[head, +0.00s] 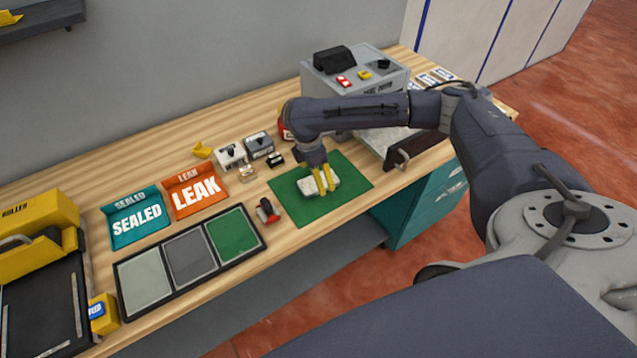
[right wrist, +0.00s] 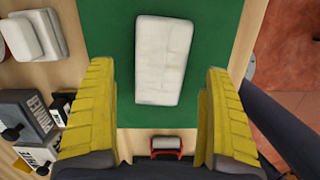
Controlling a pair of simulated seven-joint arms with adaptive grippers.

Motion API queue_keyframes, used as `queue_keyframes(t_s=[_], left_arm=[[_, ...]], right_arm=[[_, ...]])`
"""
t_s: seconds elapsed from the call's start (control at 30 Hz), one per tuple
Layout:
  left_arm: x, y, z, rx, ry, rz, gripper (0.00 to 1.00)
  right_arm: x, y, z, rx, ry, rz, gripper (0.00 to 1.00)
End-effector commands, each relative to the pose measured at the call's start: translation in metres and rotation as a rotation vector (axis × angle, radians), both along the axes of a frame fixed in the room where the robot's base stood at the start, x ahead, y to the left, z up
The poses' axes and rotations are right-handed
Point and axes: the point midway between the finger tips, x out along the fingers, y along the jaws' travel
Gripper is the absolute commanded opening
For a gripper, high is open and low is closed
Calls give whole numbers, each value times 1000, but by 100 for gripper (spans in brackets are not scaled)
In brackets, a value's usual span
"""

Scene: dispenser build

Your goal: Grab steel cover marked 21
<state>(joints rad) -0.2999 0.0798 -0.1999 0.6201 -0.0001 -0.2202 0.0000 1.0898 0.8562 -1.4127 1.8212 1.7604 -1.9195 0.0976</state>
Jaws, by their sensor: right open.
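A pale, light grey block (head: 306,187) lies flat on the green mat (head: 285,205). It also shows in the right wrist view (right wrist: 163,60), near the top middle. My right gripper (head: 322,180) is over the block with its yellow fingers pointing down. I can read no number 21 in either view, so I cannot tell which thing is the steel cover. My left gripper is not in view.
A red-and-dark tool (head: 268,211) lies left of the mat. Small labelled blocks (head: 259,145) stand behind it. Teal SEALED (head: 137,219) and orange LEAK (head: 195,191) bins and a three-panel tray (head: 262,246) are further left. A grey machine (head: 330,92) stands behind my arm.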

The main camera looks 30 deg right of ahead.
Motion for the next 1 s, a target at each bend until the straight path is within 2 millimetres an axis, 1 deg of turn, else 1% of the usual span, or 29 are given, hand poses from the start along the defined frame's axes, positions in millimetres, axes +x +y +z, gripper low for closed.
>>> queue_keyframes(t_s=[0.03, 0.1, 0.23, 0.37, 0.6, 1.0], left_arm=[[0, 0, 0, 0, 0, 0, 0], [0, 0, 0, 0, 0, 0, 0], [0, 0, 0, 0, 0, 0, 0], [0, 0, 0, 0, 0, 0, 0], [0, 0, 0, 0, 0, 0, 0], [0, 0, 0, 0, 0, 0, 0]], right_arm=[[-1, -1, -7, 0, 3, 0, 85], [-1, -2, -15, 1, 3, 0, 85], [-1, -4, -25, 1, 1, 0, 85], [-1, -4, -29, 1, 0, 1, 85], [-1, -4, -29, 1, 0, 1, 84], [-1, -4, -29, 1, 0, 1, 38]])
